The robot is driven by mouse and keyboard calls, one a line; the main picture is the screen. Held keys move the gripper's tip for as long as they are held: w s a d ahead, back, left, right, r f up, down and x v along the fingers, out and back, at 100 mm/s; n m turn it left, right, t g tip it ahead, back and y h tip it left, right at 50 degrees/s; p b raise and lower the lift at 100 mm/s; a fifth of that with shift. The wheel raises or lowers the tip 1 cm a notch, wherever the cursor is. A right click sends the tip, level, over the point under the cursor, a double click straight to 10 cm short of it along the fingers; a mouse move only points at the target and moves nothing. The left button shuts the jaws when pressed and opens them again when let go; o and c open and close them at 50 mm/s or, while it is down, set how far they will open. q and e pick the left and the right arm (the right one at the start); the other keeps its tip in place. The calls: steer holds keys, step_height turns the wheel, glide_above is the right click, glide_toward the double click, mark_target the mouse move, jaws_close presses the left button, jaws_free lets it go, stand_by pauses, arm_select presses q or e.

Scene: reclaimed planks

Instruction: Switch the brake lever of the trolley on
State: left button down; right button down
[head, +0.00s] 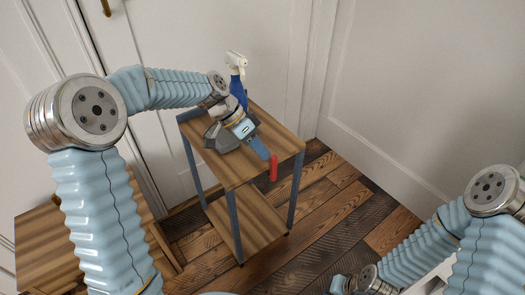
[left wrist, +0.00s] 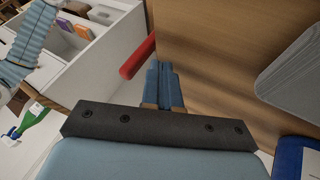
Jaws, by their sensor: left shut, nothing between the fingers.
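The trolley (head: 273,137) has a wooden top, a lower shelf and blue-grey legs. Its red brake lever (head: 273,168) hangs at the right front edge of the top. In the left wrist view the lever (left wrist: 138,57) is a red bar beside the wooden edge, slanting down to the left. My left gripper (head: 262,152) is shut and empty, its fingertips close to the lever. In the left wrist view the shut fingers (left wrist: 164,86) are just right of the lever; I cannot tell whether they touch.
A blue bottle with a white head (head: 237,72) stands at the back of the top. A grey object (head: 221,138) lies behind my left gripper, and also shows in the left wrist view (left wrist: 292,70). A wooden table (head: 60,245) stands at left. Floor right of the trolley is clear.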

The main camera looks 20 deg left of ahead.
arm_select(q)
steer(key=shift+s+d, duration=0.3)
steer(key=shift+d, duration=0.05)
arm_select(e)
steer(key=shift+s, duration=0.1)
arm_select(q)
steer(key=shift+s+d+r+y, duration=0.15)
steer(key=shift+d+y, duration=0.1)
steer(key=shift+y, duration=0.05)
arm_select(e)
steer(key=shift+s+d+f, duration=0.1)
steer(key=shift+s, duration=0.35)
